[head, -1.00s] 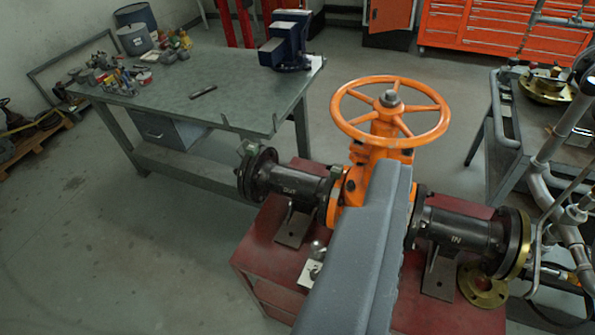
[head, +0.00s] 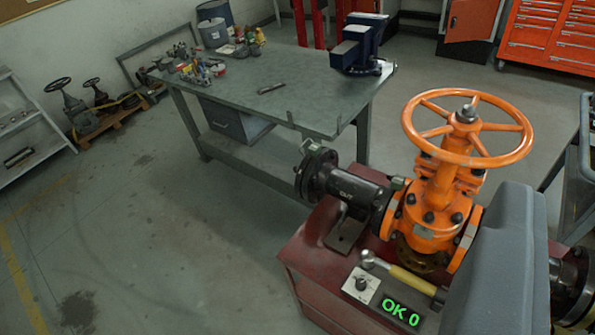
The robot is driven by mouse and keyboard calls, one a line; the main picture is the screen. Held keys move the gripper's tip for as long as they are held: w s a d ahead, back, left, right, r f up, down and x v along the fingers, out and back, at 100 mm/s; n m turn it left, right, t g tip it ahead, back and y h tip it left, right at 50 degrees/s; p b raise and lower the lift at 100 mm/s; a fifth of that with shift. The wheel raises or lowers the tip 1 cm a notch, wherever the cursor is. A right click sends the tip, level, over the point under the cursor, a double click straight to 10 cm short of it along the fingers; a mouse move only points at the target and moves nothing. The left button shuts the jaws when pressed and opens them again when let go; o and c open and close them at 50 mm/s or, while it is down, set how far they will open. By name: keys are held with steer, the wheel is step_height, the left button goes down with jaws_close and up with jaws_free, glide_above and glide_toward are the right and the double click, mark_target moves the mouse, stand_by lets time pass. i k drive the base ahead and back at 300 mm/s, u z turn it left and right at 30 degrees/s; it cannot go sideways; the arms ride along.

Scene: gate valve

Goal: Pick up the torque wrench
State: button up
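A tool that looks like the torque wrench (head: 411,283) lies on the red cart (head: 325,268) in front of the valve. It has a round silver head, a yellow section and a dark end. The dark end runs up to my grey arm, which hides anything beyond it. The orange gate valve (head: 440,205) with its handwheel (head: 467,128) stands on the cart behind the tool. My grey arm fills the lower right of the view. The fingers of my gripper are not in view.
A display (head: 401,311) reading "OK 0" and a small pale plate with a knob (head: 361,285) sit beside the tool. A green workbench (head: 235,100) with a blue vise (head: 358,45) stands behind. The floor at left is clear, with shelves (head: 25,130) at its edge.

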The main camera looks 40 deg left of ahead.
mark_target(368, 258)
steer(key=k, duration=1.3)
steer(key=u, duration=0.4)
steer(key=i, duration=1.6)
steer(key=z, duration=0.45)
